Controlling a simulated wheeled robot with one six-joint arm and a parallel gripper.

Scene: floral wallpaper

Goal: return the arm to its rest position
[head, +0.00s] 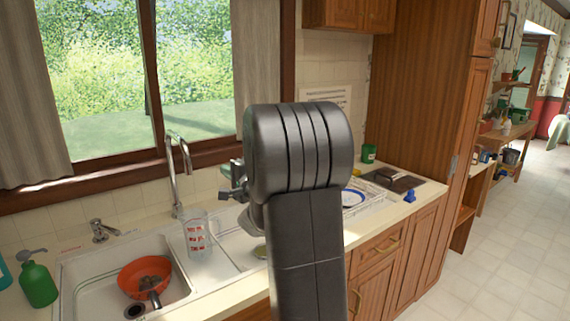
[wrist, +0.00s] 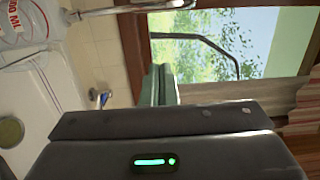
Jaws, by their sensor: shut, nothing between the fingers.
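My arm is raised in front of the sink counter, and its dark links fill the middle of the head view. My gripper (wrist: 158,75) shows in the wrist view as greenish-grey fingers, closed together and holding nothing. In the head view most of the gripper is hidden behind my arm, with only a small part showing left of it. The gripper is in the air near the faucet (head: 180,172) and the window, with no visible contact.
A measuring jug (head: 196,236) stands at the sink (head: 85,275), also in the wrist view (wrist: 32,22). An orange-red bowl (head: 130,281) lies in the basin. A green soap bottle (head: 38,284) stands left. A dish rack (head: 372,198) is right of my arm. Floor at right (head: 510,240) is clear.

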